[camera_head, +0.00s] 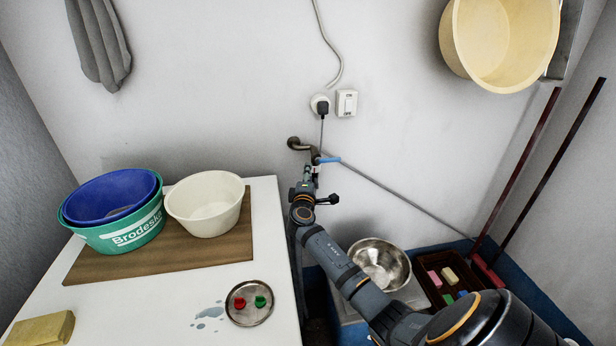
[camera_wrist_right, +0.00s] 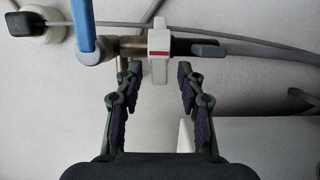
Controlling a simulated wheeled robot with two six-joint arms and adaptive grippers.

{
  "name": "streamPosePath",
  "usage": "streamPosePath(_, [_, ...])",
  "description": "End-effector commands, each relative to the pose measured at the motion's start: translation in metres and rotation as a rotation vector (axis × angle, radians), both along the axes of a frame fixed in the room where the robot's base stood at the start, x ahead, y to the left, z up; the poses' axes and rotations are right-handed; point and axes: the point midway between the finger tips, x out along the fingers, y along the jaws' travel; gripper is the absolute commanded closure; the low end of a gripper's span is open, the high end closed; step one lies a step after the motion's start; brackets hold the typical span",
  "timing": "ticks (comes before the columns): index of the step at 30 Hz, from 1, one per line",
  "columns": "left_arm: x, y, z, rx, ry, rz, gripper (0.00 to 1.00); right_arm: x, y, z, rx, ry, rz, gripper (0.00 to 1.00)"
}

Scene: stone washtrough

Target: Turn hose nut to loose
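The hose nut (camera_wrist_right: 159,42) is a white winged collar with a red stripe, on the tap's pipe in the right wrist view. To its left is the tap's blue lever (camera_wrist_right: 84,28), also visible in the head view (camera_head: 328,160). To its right is a dark hose end with a grey hose (camera_wrist_right: 270,52). My right gripper (camera_wrist_right: 159,75) is open, with the nut's lower wing between its fingertips and a gap on each side. In the head view my right gripper (camera_head: 309,177) is just below the tap and hides the nut. My left gripper is not in view.
A white table (camera_head: 150,310) on the left holds a wooden board (camera_head: 160,255), basins, a metal dish (camera_head: 248,318) with red and green pieces, and a yellow block (camera_head: 40,329). A steel bowl (camera_head: 380,262) and a brown crate (camera_head: 425,262) stand lower right. A socket with plug (camera_head: 320,105) is above the tap.

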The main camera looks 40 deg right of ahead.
Motion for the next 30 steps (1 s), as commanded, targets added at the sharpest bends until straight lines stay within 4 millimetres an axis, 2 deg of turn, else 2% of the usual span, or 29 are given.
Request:
streamPosePath(5, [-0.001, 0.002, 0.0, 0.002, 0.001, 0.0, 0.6, -0.002, 0.002, 0.0, 0.0, -0.001, 0.001, 0.61])
streamPosePath(8, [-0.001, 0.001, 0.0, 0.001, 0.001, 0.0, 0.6, -0.011, 0.012, -0.001, 0.001, 0.0, 0.002, 0.61])
streamPosePath(15, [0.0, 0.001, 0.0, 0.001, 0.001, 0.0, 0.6, -0.053, 0.053, -0.002, 0.004, 0.0, 0.003, 0.61])
streamPosePath(21, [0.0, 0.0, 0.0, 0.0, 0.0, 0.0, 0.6, -0.079, 0.077, -0.001, 0.003, 0.0, 0.001, 0.61])
streamPosePath(30, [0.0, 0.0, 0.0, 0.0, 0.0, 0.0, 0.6, -0.087, 0.084, 0.0, 0.0, 0.0, 0.0, 0.61])
